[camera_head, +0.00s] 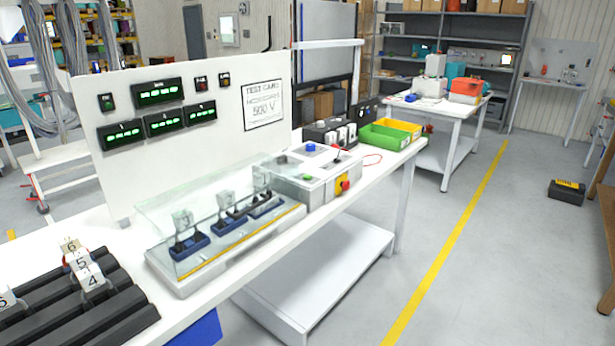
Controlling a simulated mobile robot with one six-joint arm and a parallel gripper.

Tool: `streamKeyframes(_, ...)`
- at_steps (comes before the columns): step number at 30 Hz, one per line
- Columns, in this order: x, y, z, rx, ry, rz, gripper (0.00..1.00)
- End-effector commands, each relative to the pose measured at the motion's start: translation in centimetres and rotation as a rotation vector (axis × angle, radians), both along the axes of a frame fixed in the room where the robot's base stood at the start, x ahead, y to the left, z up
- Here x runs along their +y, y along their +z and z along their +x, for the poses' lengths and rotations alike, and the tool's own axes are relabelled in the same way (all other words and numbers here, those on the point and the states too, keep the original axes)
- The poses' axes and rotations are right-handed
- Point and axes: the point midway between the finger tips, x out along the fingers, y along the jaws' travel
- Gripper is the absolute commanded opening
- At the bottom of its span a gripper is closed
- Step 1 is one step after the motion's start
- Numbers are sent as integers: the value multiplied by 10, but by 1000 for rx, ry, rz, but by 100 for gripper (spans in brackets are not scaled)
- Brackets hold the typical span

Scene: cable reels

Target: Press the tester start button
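The tester's grey control box (322,173) stands on the white bench to the right of a clear-covered fixture (225,225). A small green button (308,177) is on its sloped front. A blue button (311,147) sits on top towards the back. A red mushroom knob (346,184) on a yellow plate is on its front right. No label reads clearly, so I cannot tell from text which is the start button. The clear cover is over several blue blocks holding pale parts. My gripper is not in view.
The white panel (230,85) with green displays and a test card (264,104) stands behind the fixture. Black racks with numbered tags (92,280) are at front left. Green bin (384,138) and yellow bin (402,126) are right of the box.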

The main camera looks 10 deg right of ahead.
Motion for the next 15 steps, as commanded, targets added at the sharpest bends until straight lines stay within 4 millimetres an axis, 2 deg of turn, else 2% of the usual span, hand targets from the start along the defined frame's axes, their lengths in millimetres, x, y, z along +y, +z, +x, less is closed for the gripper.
streamKeyframes(1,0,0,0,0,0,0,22)
streamKeyframes(5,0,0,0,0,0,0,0)
streamKeyframes(15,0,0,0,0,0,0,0)
